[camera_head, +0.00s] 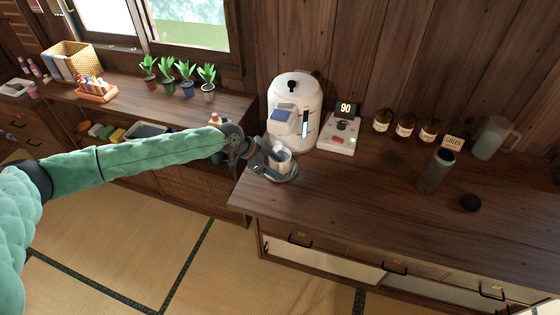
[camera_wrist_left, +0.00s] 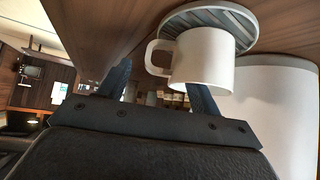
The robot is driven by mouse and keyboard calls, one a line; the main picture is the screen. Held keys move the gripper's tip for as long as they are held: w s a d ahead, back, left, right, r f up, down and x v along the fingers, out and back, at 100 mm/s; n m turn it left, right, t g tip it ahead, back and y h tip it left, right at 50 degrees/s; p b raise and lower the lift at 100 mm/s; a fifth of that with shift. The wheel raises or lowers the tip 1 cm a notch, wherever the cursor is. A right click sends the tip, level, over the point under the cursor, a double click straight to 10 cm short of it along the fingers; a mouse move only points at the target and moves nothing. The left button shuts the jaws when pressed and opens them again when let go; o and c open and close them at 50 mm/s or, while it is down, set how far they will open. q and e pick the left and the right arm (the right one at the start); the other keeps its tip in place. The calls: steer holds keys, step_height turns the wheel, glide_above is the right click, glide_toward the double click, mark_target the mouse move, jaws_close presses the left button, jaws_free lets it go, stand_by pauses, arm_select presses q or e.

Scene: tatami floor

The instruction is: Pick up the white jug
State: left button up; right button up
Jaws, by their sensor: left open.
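The white jug (camera_head: 284,161), small and mug-like, stands on a grey ribbed drip tray (camera_head: 290,175) in front of the white dispenser. In the left wrist view the white jug (camera_wrist_left: 205,62) shows its loop handle pointing left, with the tray (camera_wrist_left: 228,18) against its base. My left gripper (camera_head: 270,158) is at the jug and partly covers it in the head view. Its two dark fingers (camera_wrist_left: 158,85) are apart in the wrist view, with the handle showing between them. Whether a finger touches the jug I cannot tell. My right gripper is not in view.
The white dispenser (camera_head: 294,105) stands close behind the jug. A scale-like device reading 90 (camera_head: 340,133) is to its right. Brown jars (camera_head: 405,126), a dark canister (camera_head: 436,170), a clear pitcher (camera_head: 494,138) and a dark lid (camera_head: 470,202) stand farther right. The front counter (camera_head: 350,205) is clear.

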arm_select(q)
steer(key=shift+d+f, duration=0.1)
steer(key=shift+f, duration=0.05)
steer(key=c, duration=1.4)
steer(key=shift+r, duration=0.3)
